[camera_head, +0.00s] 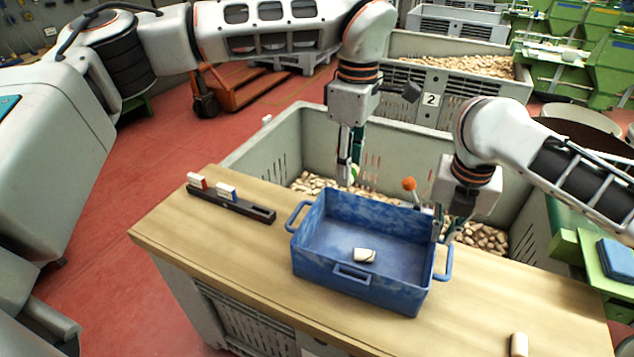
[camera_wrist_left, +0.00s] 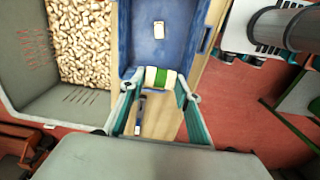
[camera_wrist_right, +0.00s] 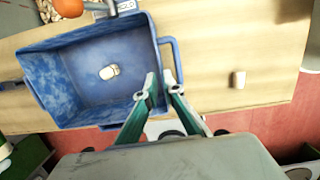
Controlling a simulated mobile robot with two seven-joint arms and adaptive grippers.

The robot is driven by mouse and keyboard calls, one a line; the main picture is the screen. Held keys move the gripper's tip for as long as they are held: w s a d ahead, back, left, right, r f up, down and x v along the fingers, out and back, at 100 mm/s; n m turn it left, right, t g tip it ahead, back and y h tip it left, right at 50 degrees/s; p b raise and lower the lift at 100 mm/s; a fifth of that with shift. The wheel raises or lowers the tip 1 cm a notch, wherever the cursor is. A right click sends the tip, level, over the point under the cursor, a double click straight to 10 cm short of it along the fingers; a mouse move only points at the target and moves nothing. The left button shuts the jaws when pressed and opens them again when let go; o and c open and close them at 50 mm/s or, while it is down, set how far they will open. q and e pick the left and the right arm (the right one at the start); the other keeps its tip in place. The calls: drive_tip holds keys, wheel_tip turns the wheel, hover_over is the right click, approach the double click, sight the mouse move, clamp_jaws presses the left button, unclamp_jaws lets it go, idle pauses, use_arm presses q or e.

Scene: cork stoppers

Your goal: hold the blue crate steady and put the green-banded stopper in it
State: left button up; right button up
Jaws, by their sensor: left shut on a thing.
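The blue crate (camera_head: 325,265) stands on the wooden bench; it also shows in the right wrist view (camera_wrist_right: 60,110). A pale stopper with a dark mark (camera_head: 364,255) lies on its floor. My left gripper (camera_head: 350,178) is shut on the green-banded stopper (camera_wrist_left: 161,78), which is mostly hidden in the head view. It holds the stopper above and beyond the crate's far left side. My right gripper (camera_wrist_right: 161,88) is at the crate's right wall, beside the handle, its fingers close together with the rim between them. Whether they press on the rim is unclear.
A dark rack (camera_head: 240,207) holds a red-banded stopper (camera_head: 197,180) and a blue-banded one (camera_head: 227,191) on the bench's left. A pale stopper (camera_head: 519,344) stands near the front right. A grey bin of stoppers lies beyond.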

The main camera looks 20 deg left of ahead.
sight(430, 260)
use_arm(q)
drive_tip(key=d+r+n, duration=0.3)
drive_tip(key=d+n, duration=0.2)
drive_tip(key=n, duration=0.1)
drive_tip(key=shift+w+d+r, duration=0.3)
drive_tip(key=shift+w+r, duration=0.05)
use_arm(e)
drive_tip(key=f, duration=0.4)
drive_tip(key=w+f, duration=0.1)
drive_tip(key=f, duration=0.7)
drive_tip(key=shift+w, duration=0.4)
drive_tip(key=shift+r, duration=0.1)
clamp_jaws()
use_arm(q)
drive_tip(key=shift+f, duration=0.15)
wheel_tip(430, 260, down, 13)
idle(0.6)
